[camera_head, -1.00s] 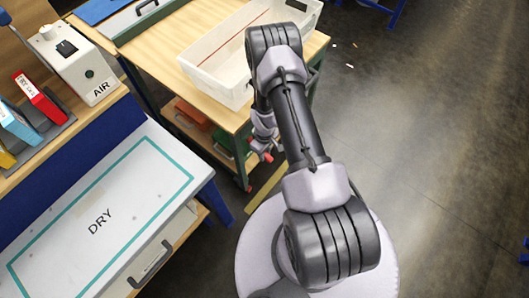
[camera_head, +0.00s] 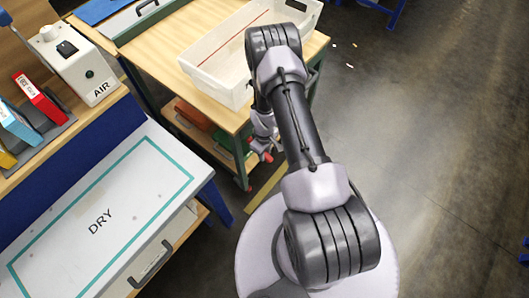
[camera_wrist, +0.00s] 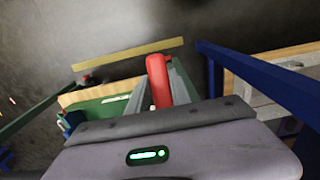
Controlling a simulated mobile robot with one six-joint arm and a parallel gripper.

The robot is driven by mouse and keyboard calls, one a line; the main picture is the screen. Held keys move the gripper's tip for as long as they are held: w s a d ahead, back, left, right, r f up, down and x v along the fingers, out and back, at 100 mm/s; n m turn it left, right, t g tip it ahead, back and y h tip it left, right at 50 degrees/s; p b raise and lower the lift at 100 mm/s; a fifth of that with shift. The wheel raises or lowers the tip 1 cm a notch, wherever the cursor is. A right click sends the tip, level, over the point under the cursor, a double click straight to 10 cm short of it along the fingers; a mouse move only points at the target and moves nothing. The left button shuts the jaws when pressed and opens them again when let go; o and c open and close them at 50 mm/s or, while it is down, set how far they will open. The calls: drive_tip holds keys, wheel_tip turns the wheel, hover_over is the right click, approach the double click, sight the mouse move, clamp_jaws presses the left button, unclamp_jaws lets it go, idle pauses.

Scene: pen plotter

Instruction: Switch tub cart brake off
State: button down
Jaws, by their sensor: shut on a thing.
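The tub cart (camera_head: 205,107) has a wooden top, a green frame and a white tub (camera_head: 222,88) on it. My gripper (camera_head: 260,157) is low beside the cart's near right leg, partly hidden by my arm. In the wrist view my gripper (camera_wrist: 163,95) is shut on a rounded red piece, which looks like the brake lever (camera_wrist: 157,72). The lever stands up between the two grey-green fingers. Its lower end is hidden by the gripper body. Whether the brake is on or off cannot be told.
The floor at right is clear.

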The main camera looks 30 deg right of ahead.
drive_tip(key=shift+a+r+g+p, duration=0.1)
drive_tip(key=shift+r+g+p, duration=0.2)
drive_tip(key=shift+r+p, duration=0.4)
drive_tip(key=shift+s+r+g+p, duration=0.1)
drive_tip(key=shift+g+p, duration=0.2)
drive_tip(key=shift+p, duration=0.7)
drive_tip(key=shift+g+h+b, duration=0.3)
drive_tip(key=shift+b, duration=0.05)
drive_tip(key=shift+g+b, duration=0.3)
drive_tip(key=shift+b, duration=0.2)
drive_tip(key=shift+s+r, duration=0.1)
drive_tip(key=shift+r, duration=0.2)
drive_tip(key=c, duration=1.2)
unclamp_jaws()
drive_tip(key=shift+o, duration=0.2)
